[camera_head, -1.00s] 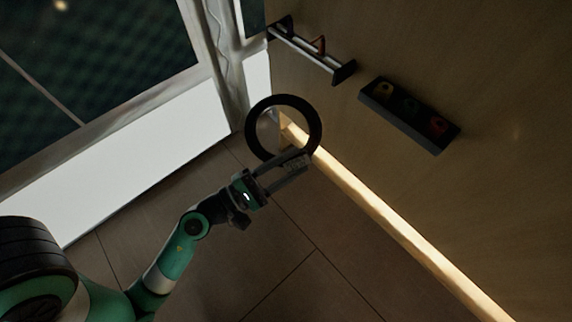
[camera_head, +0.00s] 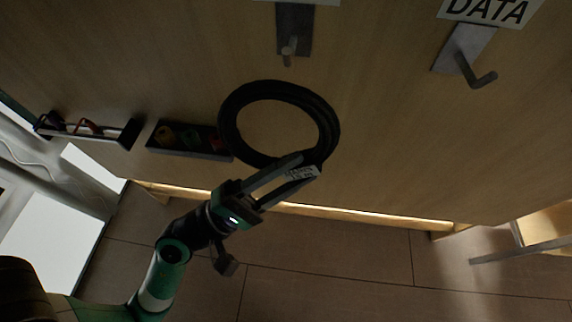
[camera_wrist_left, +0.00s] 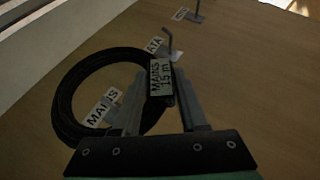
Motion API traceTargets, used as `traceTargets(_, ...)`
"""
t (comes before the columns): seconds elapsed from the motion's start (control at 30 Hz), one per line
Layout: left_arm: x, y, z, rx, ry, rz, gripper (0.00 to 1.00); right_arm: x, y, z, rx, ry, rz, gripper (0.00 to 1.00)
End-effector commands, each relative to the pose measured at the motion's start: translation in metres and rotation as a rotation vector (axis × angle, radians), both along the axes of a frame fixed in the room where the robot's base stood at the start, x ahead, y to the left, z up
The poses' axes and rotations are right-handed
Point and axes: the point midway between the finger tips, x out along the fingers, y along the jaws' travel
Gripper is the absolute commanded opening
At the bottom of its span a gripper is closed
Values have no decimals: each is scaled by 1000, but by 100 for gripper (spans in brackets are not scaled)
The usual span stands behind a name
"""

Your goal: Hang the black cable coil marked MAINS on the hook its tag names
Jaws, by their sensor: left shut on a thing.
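The black cable coil (camera_head: 229,118) hangs as a ring in my left gripper (camera_head: 306,166), which is shut on its lower right part in the head view. Its white tag (camera_wrist_left: 161,77) reads MAINS 15 m in the left wrist view. A grey hook (camera_head: 289,50) on a plate is on the wooden wall just above the coil; its label is cut off in the head view. In the left wrist view a MAINS wall label (camera_wrist_left: 102,108) shows through the ring, with its hook mostly hidden. The coil appears apart from the hook. My right gripper is out of view.
A DATA label (camera_head: 490,10) sits over a second hook (camera_head: 470,66) to the right. A dark tray with coloured items (camera_head: 188,140) and a small rail (camera_head: 90,130) are on the wall at left. A wooden piece (camera_head: 545,228) stands at lower right.

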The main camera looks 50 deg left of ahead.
Motion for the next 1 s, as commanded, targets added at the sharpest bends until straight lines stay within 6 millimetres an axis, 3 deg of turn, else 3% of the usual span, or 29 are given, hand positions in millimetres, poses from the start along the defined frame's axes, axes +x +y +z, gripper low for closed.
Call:
traceTargets(0.03, -2, -5, 20, 29, -28, -11, 0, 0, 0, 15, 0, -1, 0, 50)
traceTargets(0.1, -5, -10, 26, 68, -58, -21, 0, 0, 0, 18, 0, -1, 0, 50)
traceTargets(0.57, -3, -9, 23, 108, -97, -24, 0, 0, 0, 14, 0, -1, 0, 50)
traceTargets(1.0, 25, 16, 23, 108, -97, -23, 0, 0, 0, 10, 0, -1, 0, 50)
